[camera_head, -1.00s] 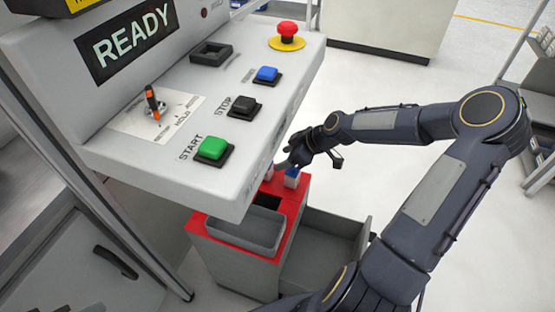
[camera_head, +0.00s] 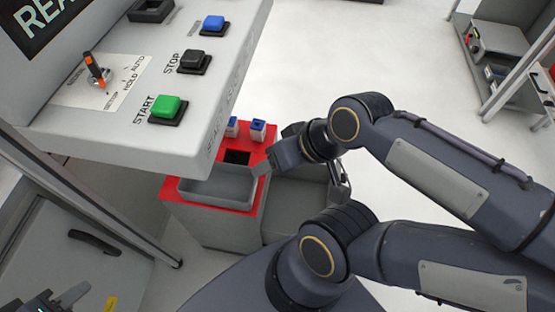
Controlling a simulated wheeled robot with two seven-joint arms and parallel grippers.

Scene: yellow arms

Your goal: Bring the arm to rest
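My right arm comes in from the right, folded at the elbow, with its hand low over the red-topped bin unit. My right gripper (camera_head: 303,178) is partly hidden behind its own wrist. Its two fingers show spread apart on either side, with nothing seen between them. At the bottom left corner a dark part of my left gripper (camera_head: 48,301) shows, cut off by the picture edge. I cannot tell how its fingers stand.
The control panel (camera_head: 115,134) with a green START button (camera_head: 168,106), a black STOP button (camera_head: 194,61) and a blue button (camera_head: 213,22) stands left. Below it is the red-topped unit (camera_head: 210,204) with a grey tray (camera_head: 222,186) and two blue-and-white blocks (camera_head: 258,130). Open floor lies behind.

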